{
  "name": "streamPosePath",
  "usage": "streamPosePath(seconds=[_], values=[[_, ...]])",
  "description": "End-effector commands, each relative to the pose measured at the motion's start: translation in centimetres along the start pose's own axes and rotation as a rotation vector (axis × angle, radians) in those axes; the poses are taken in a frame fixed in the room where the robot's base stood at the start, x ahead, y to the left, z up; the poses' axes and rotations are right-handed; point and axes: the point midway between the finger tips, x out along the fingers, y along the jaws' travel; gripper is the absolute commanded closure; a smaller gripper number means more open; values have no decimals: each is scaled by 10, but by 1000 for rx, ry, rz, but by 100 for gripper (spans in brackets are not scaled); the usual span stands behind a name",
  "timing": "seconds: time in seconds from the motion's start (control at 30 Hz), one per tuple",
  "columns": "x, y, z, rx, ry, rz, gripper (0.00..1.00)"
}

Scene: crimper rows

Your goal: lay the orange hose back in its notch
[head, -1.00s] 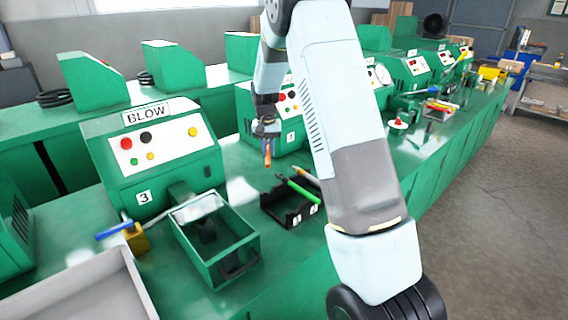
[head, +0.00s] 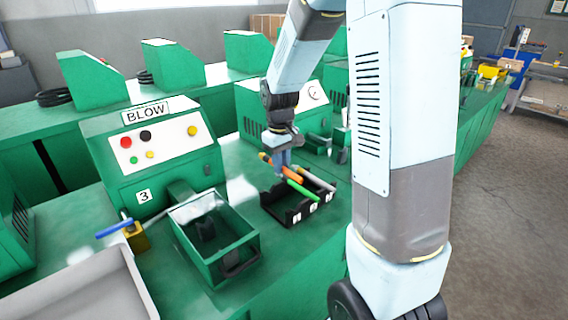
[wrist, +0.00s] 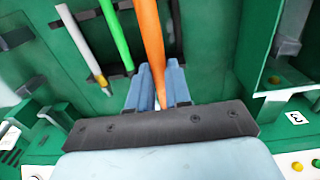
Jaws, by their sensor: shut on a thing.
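My gripper (head: 282,163) is shut on the orange hose (head: 292,173), which is held at a slant above the black notched rack (head: 304,216). In the wrist view the orange hose (wrist: 149,35) runs up from between my fingers (wrist: 158,90). The green hose (head: 303,190) and a grey hose (head: 318,180) lie across the rack. In the wrist view the green hose (wrist: 114,36) and the grey hose (wrist: 82,45) are left of the orange one. Whether the orange hose touches the rack or the green hose cannot be told.
An open green drawer box (head: 205,250) stands left of the rack, before the BLOW machine (head: 150,150). A blue-handled lever (head: 114,230) and a grey tray (head: 85,285) are farther left. More green machines stand behind along the bench.

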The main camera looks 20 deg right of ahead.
Motion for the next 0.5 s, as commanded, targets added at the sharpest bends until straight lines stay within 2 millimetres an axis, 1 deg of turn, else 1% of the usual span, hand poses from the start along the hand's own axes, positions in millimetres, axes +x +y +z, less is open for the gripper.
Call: streamPosePath(seconds=[0.1,0.23,0.5], values=[[2,-1,4,-14,-1,0,100],[10,-1,4,-14,-2,0,100],[35,-1,4,-11,-3,-1,100]])
